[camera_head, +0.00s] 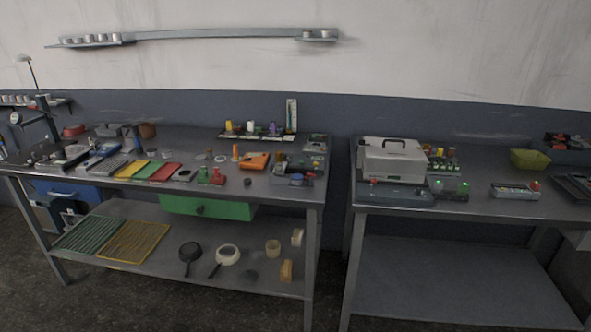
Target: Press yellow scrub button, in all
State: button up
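My gripper is not in view. No yellow button can be made out for certain. On the right table, a group of small items with yellowish and reddish tops (441,160) stands just right of a pale case with a black handle (393,160); they are too small to tell whether one is a button. In front of the case lies a low dark grey unit (400,196) with a small red knob (374,182). Beside it, a small box shows a lit green spot (465,184). A dark pan (190,250) and a white round pan (228,254) lie on the left table's lower shelf.
The left table is crowded with yellow, green and red mats (133,169), an orange tool (255,161) and small parts. A gap separates the tables.

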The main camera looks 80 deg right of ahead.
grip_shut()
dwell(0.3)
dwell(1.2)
